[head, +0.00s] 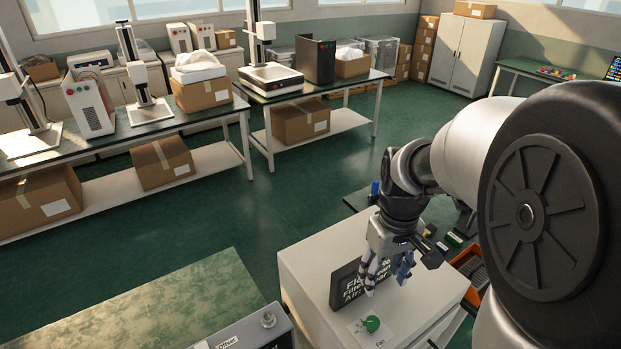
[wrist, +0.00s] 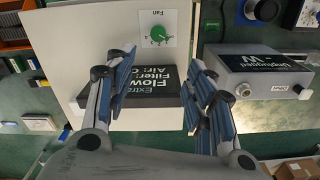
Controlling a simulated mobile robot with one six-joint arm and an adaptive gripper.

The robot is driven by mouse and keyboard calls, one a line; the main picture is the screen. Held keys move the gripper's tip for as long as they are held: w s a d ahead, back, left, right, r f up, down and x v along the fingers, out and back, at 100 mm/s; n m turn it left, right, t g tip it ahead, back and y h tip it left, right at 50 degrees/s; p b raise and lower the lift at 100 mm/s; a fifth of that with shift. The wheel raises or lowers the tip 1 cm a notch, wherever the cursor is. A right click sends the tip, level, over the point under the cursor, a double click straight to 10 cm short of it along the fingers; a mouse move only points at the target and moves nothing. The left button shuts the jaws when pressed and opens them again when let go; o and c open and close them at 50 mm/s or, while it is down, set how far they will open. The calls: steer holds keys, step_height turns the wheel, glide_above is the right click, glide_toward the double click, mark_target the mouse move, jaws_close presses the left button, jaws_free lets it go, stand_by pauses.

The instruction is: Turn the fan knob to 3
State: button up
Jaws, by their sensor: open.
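The green fan knob (head: 372,323) sits on a white plate (head: 358,333) marked "Fan", on top of a white cabinet (head: 310,262). In the wrist view the knob (wrist: 157,34) is at the upper middle, on its plate with small dial marks around it. I cannot read which mark it points to. My gripper (head: 384,281) points down above the cabinet, behind the knob in the head view. In the wrist view my gripper (wrist: 160,57) has its fingers spread wide with nothing between the tips. The tips are apart from the knob.
A dark sign (head: 349,283) with white lettering stands on the cabinet beside the knob, close to my fingers. A grey box (head: 245,333) labelled "Offset" is left of the cabinet. An orange bin (head: 481,294) is on the right. Green floor separates the cabinet from the workbenches behind.

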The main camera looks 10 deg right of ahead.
mark_target(372, 321)
steer(key=f+b, duration=0.2)
steer(key=f, duration=0.7)
steer(key=f+b, duration=0.2)
steer(key=f, duration=0.6)
steer(key=shift+d+f, duration=0.2)
steer(key=shift+f, duration=0.15)
steer(key=c, duration=0.9)
